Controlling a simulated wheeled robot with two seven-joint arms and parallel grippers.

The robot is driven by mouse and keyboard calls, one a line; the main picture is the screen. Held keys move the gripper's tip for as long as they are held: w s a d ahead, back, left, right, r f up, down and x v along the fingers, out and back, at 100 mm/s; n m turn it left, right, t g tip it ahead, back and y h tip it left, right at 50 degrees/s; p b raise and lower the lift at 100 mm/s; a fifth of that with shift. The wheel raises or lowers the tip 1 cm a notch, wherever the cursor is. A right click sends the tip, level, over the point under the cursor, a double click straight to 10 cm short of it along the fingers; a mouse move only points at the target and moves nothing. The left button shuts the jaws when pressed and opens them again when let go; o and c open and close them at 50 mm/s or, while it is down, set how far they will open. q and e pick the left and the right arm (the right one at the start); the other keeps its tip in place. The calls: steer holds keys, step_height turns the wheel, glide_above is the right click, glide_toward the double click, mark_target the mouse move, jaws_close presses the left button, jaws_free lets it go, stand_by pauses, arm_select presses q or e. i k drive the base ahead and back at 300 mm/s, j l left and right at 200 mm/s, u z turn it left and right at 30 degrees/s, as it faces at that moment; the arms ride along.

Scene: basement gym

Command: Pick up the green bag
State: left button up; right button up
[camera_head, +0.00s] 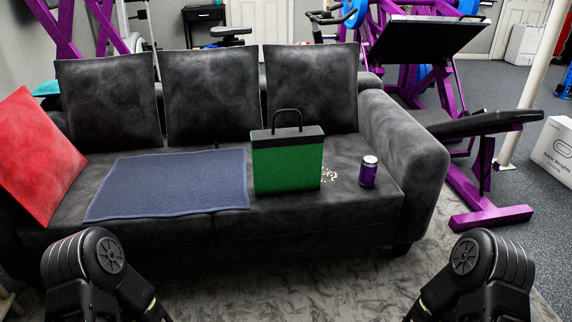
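A green bag (287,165) with a black top band and a black loop handle stands upright on the seat of the dark grey sofa (230,228). It stands at the right end of a blue-grey cloth, close to or touching its edge. My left arm shows at the bottom left and my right arm at the bottom right, both in front of the sofa and apart from the bag. Both grippers are out of the picture, below its lower edge.
A purple can (368,171) stands right of the bag, with small white crumbs (329,174) between them. The cloth (165,184) lies flat on the seat. A red cushion (38,155) leans at the left. Purple gym equipment (487,205) stands right of the sofa.

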mark_target(285, 160)
steer(key=i+l+z, duration=0.1)
steer(key=i+l, duration=0.2)
steer(key=l, duration=0.2)
steer(key=i+l+z, duration=0.1)
steer(key=i+l, duration=0.15)
steer(key=l, duration=0.25)
steer(key=i+l, duration=0.35)
steer(key=l, duration=0.15)
steer(key=k+z, duration=0.05)
